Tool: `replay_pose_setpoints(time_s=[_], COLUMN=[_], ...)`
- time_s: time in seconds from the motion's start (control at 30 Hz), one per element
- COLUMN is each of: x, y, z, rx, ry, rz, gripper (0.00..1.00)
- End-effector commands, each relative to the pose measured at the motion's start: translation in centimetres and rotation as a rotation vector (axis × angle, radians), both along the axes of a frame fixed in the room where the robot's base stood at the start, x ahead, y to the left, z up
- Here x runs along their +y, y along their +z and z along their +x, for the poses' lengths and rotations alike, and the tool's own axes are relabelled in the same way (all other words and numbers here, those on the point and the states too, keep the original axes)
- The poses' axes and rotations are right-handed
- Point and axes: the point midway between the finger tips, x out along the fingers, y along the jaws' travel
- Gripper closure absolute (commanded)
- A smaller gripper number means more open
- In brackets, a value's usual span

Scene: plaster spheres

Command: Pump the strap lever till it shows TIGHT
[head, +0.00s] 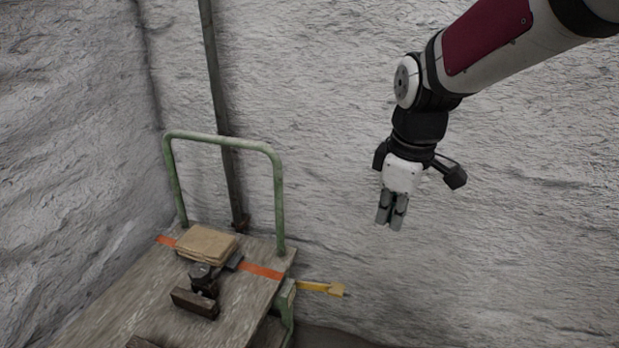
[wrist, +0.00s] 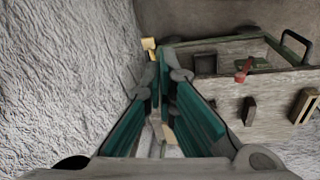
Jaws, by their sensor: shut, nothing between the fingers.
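A yellow lever (head: 318,288) with a wider block at its end sticks out to the right from a green bracket (head: 285,302) on the cart's right side. An orange strap (head: 262,271) crosses the wooden deck and reaches the edge near the bracket. My gripper (head: 390,222) points down in front of the wall, above and to the right of the lever, clear of it. Its fingers are together and empty. In the wrist view the teal fingers (wrist: 160,72) meet near a small yellow piece (wrist: 150,44), perhaps the lever. No TIGHT marking is readable.
The cart (head: 115,318) has a green upright handle (head: 280,200). A tan pad (head: 206,243) and a dark clamp-like metal piece (head: 196,302) lie on its deck. A rough pale wall (head: 510,230) stands behind. The space around my gripper is free.

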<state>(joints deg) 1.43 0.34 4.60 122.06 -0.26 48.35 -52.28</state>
Motion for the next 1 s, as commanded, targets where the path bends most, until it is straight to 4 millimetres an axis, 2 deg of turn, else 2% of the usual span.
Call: replay_pose_setpoints(time_s=[0.03, 0.17, 0.3, 0.6, 0.7, 0.8, 1.0], x=[0.2, 0.8, 1.5, 3.0, 3.4, 3.7, 3.9], y=[-2.4, -6.8, -12.0, -23.5, -26.3, -28.2, -29.7], z=[1.7, 5.0, 8.3, 13.7, 14.6, 15.3, 15.8], rx=[0.018, 0.047, 0.077, 0.12, 0.126, 0.128, 0.129], ry=[0.053, 0.201, 0.359, 0.668, 0.742, 0.794, 0.836], rz=[-0.003, -0.011, -0.011, 0.009, 0.018, 0.024, 0.028], gripper=[1.0, 1.0, 1.0, 1.0, 1.0, 1.0, 1.0])
